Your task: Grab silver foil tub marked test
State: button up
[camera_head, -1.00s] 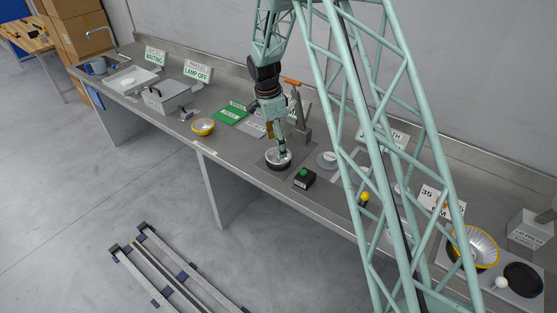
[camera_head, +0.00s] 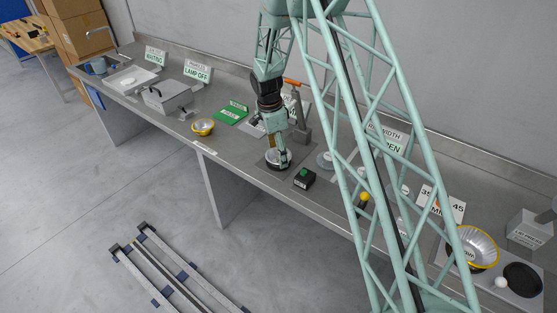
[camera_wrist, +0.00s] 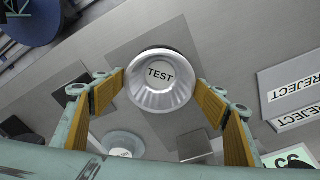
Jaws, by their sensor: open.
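The silver foil tub (camera_wrist: 160,98) with a round label reading TEST sits upright on the grey bench, in the middle of the wrist view. In the head view the tub (camera_head: 272,156) is partly hidden by my gripper (camera_head: 284,157). In the wrist view my gripper (camera_wrist: 161,82) is open, with one orange-padded finger on each side of the tub. The fingertips are close to the rim at left and right; I cannot tell whether they touch it.
A black box with a green button (camera_head: 304,177) stands just right of the tub. An orange-handled post (camera_head: 299,120) stands behind. A yellow-rimmed bowl (camera_head: 203,127) is to the left, and a larger yellow-rimmed foil bowl (camera_head: 476,247) at far right. REJECT signs (camera_wrist: 296,90) lie right in the wrist view.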

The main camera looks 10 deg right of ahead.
dwell(0.4)
jog(key=c, duration=0.6)
jog(key=shift+c, duration=0.2)
jog(key=shift+r, duration=0.15)
notch_tip(320, 180, up, 10)
dwell(0.5)
dwell(0.5)
